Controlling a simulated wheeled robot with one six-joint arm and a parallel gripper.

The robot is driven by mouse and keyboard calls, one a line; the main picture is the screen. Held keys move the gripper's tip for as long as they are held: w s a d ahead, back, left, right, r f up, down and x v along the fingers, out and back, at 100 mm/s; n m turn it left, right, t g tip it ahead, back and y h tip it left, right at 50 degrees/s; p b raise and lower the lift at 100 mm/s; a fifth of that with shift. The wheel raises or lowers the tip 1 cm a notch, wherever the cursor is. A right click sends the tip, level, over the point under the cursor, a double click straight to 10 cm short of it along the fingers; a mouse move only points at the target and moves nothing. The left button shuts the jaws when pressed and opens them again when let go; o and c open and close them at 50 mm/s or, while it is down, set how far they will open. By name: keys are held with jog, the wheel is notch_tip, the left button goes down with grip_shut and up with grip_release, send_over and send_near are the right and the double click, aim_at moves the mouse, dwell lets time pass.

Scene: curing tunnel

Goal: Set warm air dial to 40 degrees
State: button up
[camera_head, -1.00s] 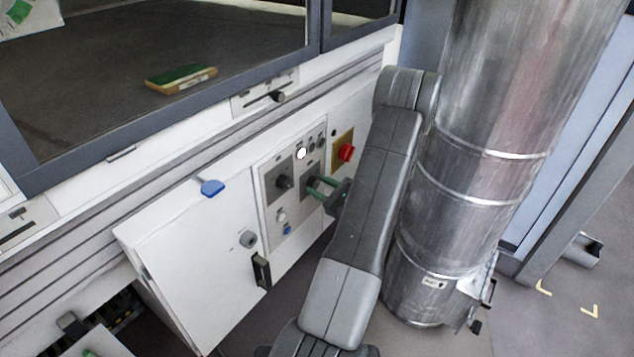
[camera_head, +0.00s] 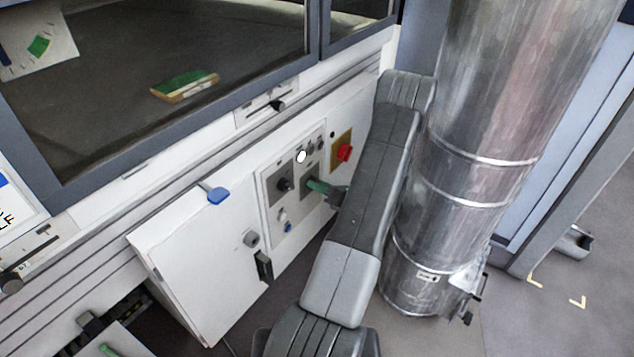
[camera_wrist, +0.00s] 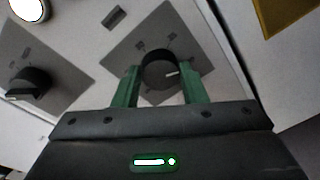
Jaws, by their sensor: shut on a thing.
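The control panel (camera_head: 270,204) on the white cabinet carries two black rotary dials on dark grey plates. My gripper (camera_head: 318,186) is at the right-hand dial, which the fingers and arm largely hide in the head view. In the wrist view, the green fingers of my gripper (camera_wrist: 160,84) are shut on both sides of this black dial (camera_wrist: 158,68). Its white pointer line points to the right. The plate's printed marks are too small to read. The left-hand dial (camera_wrist: 30,84), also seen in the head view (camera_head: 284,184), stands free.
A red switch on a yellow plate (camera_head: 344,152) is right of the panel. A round white lamp (camera_head: 301,156) is above the dials. A blue-handled latch (camera_head: 215,194) and the cabinet door (camera_head: 190,262) are left. A large metal duct (camera_head: 465,150) stands close right of my arm.

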jog(key=shift+m, duration=0.5)
jog(key=shift+s+p, duration=0.1)
jog(key=shift+p, duration=0.2)
jog(key=o, duration=1)
jog(key=shift+c, duration=0.2)
jog(key=v, duration=1.4)
jog(key=shift+p, duration=0.4)
jog(key=shift+r, duration=0.2)
